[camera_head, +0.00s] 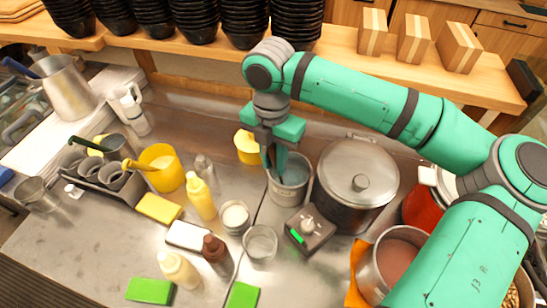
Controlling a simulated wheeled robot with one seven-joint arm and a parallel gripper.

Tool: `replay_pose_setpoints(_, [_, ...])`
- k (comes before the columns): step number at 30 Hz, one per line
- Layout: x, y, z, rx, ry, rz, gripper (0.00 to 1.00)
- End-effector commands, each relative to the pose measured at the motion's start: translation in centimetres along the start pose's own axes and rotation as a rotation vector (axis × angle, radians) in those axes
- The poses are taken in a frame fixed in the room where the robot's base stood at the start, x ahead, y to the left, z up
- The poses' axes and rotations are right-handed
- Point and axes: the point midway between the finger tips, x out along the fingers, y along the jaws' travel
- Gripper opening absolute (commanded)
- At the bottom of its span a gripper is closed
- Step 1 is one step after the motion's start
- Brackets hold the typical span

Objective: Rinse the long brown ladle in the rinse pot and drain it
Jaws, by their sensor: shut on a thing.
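My gripper (277,152) points down over a grey metal pot (291,192), which looks like the rinse pot, near the middle of the counter. It is shut on the long brown ladle (271,156), of which only a short brown strip shows between the fingers. The lower part of the ladle is hidden by the fingers and the pot wall, so I cannot tell how deep it sits. The pot stands upright, and its inside shows a greyish surface.
A large lidded pot (345,205) stands close on the right. A black box with a green light (309,229), a white-filled cup (235,217) and a clear cup (260,243) are in front. Yellow containers (168,178) and bottles (200,198) stand left. Stacked black bowls (245,20) line the shelf behind.

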Motion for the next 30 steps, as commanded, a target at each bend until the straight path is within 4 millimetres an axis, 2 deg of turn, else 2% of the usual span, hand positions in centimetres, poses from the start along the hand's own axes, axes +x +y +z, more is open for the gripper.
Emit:
replay_pose_setpoints(8, [-2.7, -0.1, 0.0, 0.000, -0.001, 0.002, 0.00])
replay_pose_setpoints(18, [0.0, 0.0, 0.0, 0.000, 0.001, 0.000, 0.00])
replay_pose_setpoints(30, [0.7, 0.0, 0.0, 0.000, -0.001, 0.000, 0.00])
